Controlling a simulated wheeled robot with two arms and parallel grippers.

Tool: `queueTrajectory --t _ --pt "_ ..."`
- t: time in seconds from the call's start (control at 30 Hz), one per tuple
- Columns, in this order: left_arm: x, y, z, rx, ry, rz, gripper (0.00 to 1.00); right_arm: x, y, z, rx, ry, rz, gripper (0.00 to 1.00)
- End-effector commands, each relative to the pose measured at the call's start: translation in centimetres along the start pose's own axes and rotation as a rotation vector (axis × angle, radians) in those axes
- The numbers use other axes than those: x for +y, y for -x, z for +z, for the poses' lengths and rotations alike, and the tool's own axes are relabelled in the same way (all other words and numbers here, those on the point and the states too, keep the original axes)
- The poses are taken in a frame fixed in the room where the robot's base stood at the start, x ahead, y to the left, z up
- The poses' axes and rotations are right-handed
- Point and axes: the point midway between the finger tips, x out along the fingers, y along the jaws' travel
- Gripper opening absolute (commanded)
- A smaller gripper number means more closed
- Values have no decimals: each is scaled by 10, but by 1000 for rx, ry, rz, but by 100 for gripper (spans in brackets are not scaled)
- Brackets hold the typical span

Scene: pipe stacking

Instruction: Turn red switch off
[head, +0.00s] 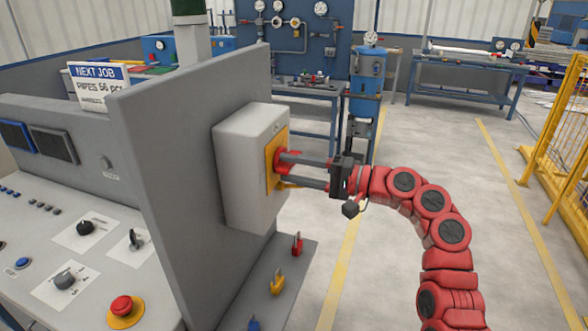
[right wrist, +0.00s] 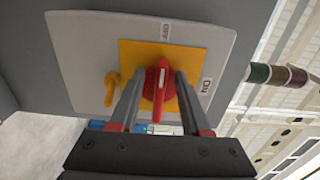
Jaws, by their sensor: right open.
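The red switch (head: 281,162) sits on a yellow plate (head: 269,168) on the side of a light grey box (head: 244,165). In the right wrist view the red switch (right wrist: 160,82) has its handle lengthwise up the picture, its white-marked end toward the OFF label (right wrist: 166,32). The ON label (right wrist: 206,92) is off to the right. My right gripper (head: 283,170) is open at the switch. In the wrist view its fingers (right wrist: 160,88) stand on either side of the handle, with gaps visible. My left gripper is not in view.
A yellow padlock (right wrist: 112,88) hangs beside the plate. The box is fixed to a grey upright panel (head: 165,150). Below it, a ledge (head: 290,262) holds small red, yellow and blue padlocks. A control desk (head: 60,230) stands at left; open floor lies right.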

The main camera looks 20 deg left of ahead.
Motion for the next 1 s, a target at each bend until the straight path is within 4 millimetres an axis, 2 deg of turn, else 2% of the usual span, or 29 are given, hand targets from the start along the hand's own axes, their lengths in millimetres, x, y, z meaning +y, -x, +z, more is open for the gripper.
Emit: queueTrajectory --t 0.17,0.27,0.7,0.83,1.0 --pt "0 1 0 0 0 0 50 0 6 0 1 0 -1 47" --pt "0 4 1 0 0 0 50 1 20 0 2 0 -2 47" --pt "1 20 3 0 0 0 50 2 132 -1 4 -1 2 47" --pt "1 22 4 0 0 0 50 1 156 -1 5 1 1 47" --pt "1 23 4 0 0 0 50 0 171 0 1 2 1 47"
